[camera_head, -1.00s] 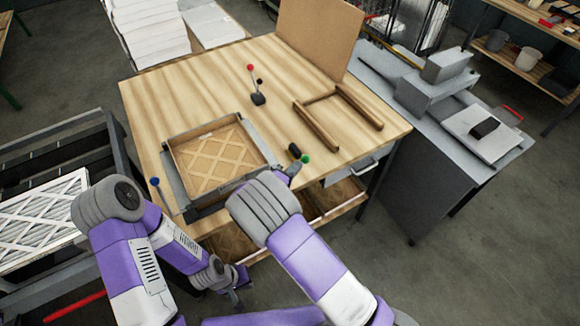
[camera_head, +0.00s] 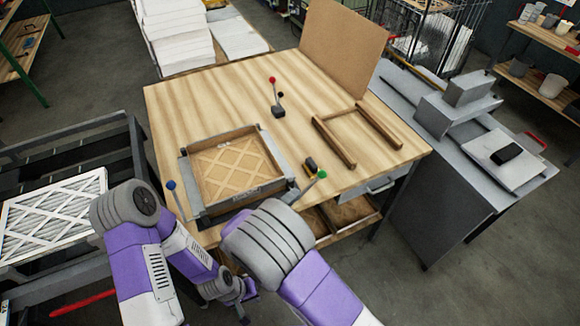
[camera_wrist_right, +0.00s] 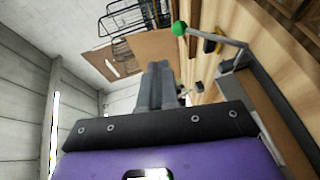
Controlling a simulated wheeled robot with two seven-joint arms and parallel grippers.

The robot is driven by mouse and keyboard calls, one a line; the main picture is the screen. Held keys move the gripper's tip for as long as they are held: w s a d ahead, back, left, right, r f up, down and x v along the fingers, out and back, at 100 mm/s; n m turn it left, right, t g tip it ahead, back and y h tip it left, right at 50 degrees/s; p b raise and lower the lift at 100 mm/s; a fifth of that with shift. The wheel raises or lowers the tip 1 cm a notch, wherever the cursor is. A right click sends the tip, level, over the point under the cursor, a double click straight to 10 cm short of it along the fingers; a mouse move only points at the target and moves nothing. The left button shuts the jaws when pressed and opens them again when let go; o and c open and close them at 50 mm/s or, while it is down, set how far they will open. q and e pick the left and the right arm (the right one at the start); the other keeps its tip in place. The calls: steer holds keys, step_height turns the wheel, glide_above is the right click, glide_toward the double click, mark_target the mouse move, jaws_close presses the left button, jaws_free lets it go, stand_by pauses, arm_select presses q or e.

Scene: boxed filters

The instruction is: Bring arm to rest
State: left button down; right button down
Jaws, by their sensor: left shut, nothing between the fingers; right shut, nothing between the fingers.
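My left arm comes in at the lower left of the head view, bent, in front of the table's near left side. Its gripper (camera_head: 243,309) hangs low by the table's front, shut and empty, clear of the tabletop. My right arm reaches up from the bottom middle, its grey rounded joint covering part of the table's front edge. The right gripper is hidden behind that arm in the head view. In the right wrist view the right gripper (camera_wrist_right: 158,75) has its fingers together with nothing between them. The lever's green knob (camera_wrist_right: 179,28) shows beyond them, apart from the fingers.
The wooden table (camera_head: 210,100) carries a framed box with a filter (camera_head: 235,165), a red-knobbed lever (camera_head: 277,100) and a wooden frame (camera_head: 350,140). A boxy grey machine (camera_head: 460,125) stands right. A white pleated filter (camera_head: 50,215) lies on the left rack. Floor at lower right is clear.

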steer(key=s+d+f+m+g+y+b, duration=0.1)
steer(key=d+f+m+g+y+b, duration=0.2)
steer(key=f, duration=0.7)
steer(key=s+d+f+y+b, duration=0.1)
steer(key=d+f+y+b, duration=0.2)
steer(key=f, duration=0.8)
steer(key=s+d+f+m+g+y+b, duration=0.25)
steer(key=f+b, duration=0.25)
steer(key=f, duration=0.5)
steer(key=s+a+f+m+g+y+b, duration=0.1)
steer(key=s+f+m+g+y+b, duration=0.1)
steer(key=s+f, duration=0.3)
steer(key=s+a+f+m+g+y+b, duration=0.1)
steer(key=s+f+m+g+y+b, duration=0.2)
steer(key=s, duration=0.7)
step_height(320, 180, down, 2)
steer(key=shift+s+f+m+g+y+b, duration=0.1)
steer(key=shift+s+m+g+y+b, duration=0.3)
steer(key=shift+y, duration=0.35)
